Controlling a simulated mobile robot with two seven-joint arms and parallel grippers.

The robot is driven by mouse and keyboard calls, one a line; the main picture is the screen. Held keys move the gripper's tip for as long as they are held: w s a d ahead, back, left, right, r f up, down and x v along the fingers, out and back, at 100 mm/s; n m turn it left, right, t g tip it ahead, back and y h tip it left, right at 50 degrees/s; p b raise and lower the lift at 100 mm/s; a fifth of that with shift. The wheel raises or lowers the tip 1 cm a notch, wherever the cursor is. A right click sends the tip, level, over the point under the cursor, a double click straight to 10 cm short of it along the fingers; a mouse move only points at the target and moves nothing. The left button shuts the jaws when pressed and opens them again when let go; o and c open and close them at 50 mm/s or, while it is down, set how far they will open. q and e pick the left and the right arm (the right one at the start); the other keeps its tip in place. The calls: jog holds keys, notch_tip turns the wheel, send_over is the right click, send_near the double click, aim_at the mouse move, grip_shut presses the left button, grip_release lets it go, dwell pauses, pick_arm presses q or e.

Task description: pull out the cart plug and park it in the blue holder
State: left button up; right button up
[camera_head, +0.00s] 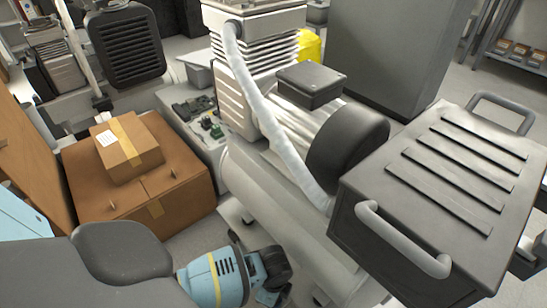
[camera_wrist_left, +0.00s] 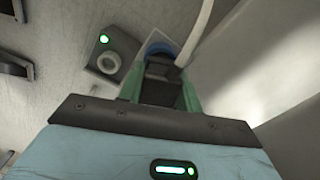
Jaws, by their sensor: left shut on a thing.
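In the left wrist view my left gripper (camera_wrist_left: 162,80) has its two green fingers closed on a dark plug (camera_wrist_left: 160,92). A pale cable (camera_wrist_left: 202,30) runs from the plug toward the top of the picture. The blue holder (camera_wrist_left: 157,46) shows as a rounded blue rim just beyond the plug, close to its far end. I cannot tell whether the plug sits inside it. To the left is a grey plate with a round, light-ringed socket (camera_wrist_left: 108,62) and a green light; no plug is in it. In the head view my left wrist is low in the middle and the plug is hidden.
In the head view a large compressor (camera_head: 285,110) with a ribbed hose stands beyond my left arm. A dark grey cart (camera_head: 435,185) with handles is at the right. Cardboard boxes (camera_head: 140,190) stand at the left. Little free floor shows around my gripper.

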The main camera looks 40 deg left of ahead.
pick_arm(q)
jog(key=shift+f, duration=0.2)
pick_arm(e)
jog(key=shift+w+f, duration=0.15)
jog(key=shift+w, duration=0.25)
pick_arm(q)
jog(key=shift+f+b, duration=0.35)
jog(key=shift+f, duration=0.1)
pick_arm(e)
jog(key=shift+s+f, duration=0.1)
jog(key=shift+f, duration=0.1)
pick_arm(q)
jog(key=o, duration=0.7)
pick_arm(e)
jog(key=shift+s, duration=0.3)
jog(key=shift+r, duration=0.1)
